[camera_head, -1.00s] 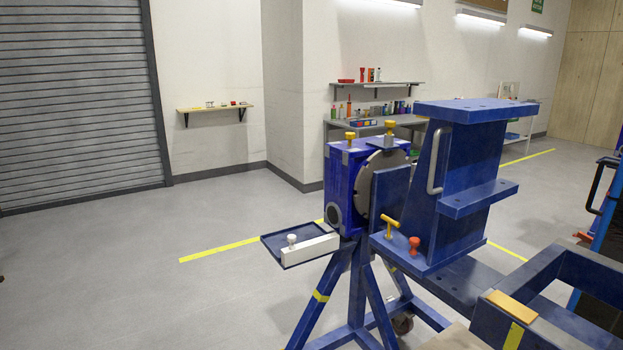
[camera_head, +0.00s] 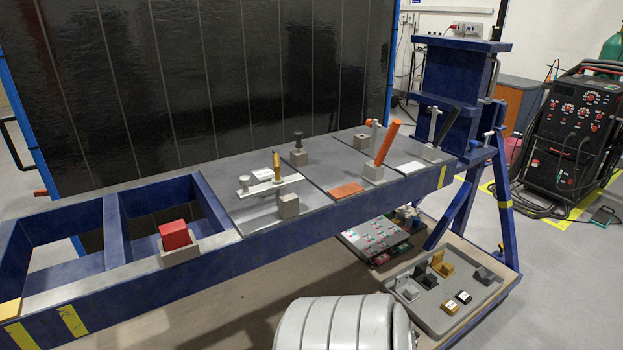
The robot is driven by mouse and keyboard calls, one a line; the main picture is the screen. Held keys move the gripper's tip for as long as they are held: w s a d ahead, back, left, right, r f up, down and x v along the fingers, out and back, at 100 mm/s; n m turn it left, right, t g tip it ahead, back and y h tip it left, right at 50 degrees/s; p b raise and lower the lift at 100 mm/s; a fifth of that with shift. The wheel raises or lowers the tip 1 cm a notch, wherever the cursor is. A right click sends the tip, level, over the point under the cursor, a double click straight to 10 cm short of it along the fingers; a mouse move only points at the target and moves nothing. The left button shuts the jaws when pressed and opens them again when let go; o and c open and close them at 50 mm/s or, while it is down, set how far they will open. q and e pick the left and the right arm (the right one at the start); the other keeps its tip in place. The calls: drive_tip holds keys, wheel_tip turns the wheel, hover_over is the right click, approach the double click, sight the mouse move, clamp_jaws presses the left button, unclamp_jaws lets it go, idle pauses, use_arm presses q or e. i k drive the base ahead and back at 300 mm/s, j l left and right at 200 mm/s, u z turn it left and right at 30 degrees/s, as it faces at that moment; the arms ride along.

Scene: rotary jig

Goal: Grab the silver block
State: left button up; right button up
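Several grey metal blocks could match the silver block, and I cannot tell which one is meant. One grey block (camera_head: 288,206) is at the front edge of the jig's flat top, by a clamp with a wooden handle (camera_head: 277,168). Another grey block (camera_head: 361,141) is at the back of the top. A light silver-grey piece (camera_head: 407,290) lies in the grey tray (camera_head: 437,318) on the lower shelf, among dark, yellow and black-and-yellow blocks. Neither of my grippers is in view.
The blue jig frame (camera_head: 130,277) spans the view, with a red block (camera_head: 175,235) in a grey holder and an orange handle (camera_head: 388,143) on it. A dark panel (camera_head: 200,90) stands behind.

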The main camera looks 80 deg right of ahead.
sight(263, 175)
drive_tip(key=z, duration=2.15)
